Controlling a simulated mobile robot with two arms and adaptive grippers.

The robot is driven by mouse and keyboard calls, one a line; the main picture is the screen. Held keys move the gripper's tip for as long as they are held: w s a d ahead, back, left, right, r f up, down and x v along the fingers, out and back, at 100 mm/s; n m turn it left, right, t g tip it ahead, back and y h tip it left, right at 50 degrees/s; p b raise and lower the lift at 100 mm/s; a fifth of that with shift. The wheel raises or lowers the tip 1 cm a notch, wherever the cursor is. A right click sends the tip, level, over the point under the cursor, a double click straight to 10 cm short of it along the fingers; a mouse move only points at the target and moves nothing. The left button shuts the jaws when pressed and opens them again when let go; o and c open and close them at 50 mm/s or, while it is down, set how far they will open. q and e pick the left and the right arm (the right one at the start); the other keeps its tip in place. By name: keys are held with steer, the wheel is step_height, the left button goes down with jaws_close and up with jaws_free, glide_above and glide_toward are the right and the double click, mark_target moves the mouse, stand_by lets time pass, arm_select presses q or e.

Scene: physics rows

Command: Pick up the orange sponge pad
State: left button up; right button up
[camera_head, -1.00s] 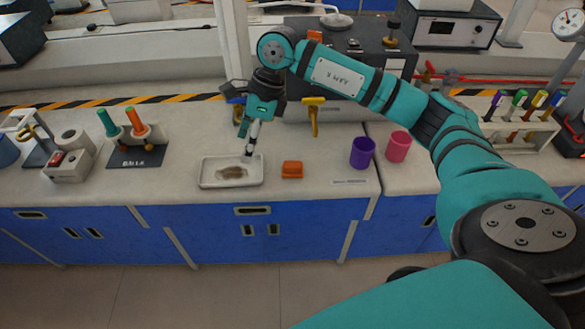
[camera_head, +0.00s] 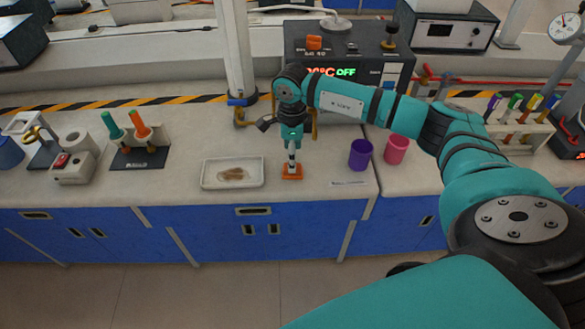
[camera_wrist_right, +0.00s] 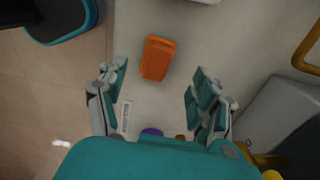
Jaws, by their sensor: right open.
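The orange sponge pad (camera_head: 292,175) lies on the white counter, just right of a shallow white tray. My right gripper (camera_head: 292,166) points down above the pad and hides part of it in the head view. In the right wrist view the pad (camera_wrist_right: 157,58) lies on the counter, between the lines of the two fingers but beyond their tips. The fingers of my right gripper (camera_wrist_right: 159,80) are spread wide with nothing between them. My left gripper is not in view.
The white tray (camera_head: 205,180) with a brown stain is left of the pad. A purple cup (camera_head: 360,155) and a pink cup (camera_head: 396,150) stand to the right. A heater box (camera_head: 350,45) stands behind. The counter's front edge is close to the pad.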

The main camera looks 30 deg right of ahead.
steer(key=f, duration=0.1)
steer(key=f+p, duration=0.1)
steer(key=f, duration=0.2)
steer(key=shift+s+a+f+p, duration=0.1)
steer(key=shift+a+p, duration=0.15)
steer(key=shift+p, duration=0.05)
steer(key=shift+f, duration=0.6)
steer(key=c, duration=1.1)
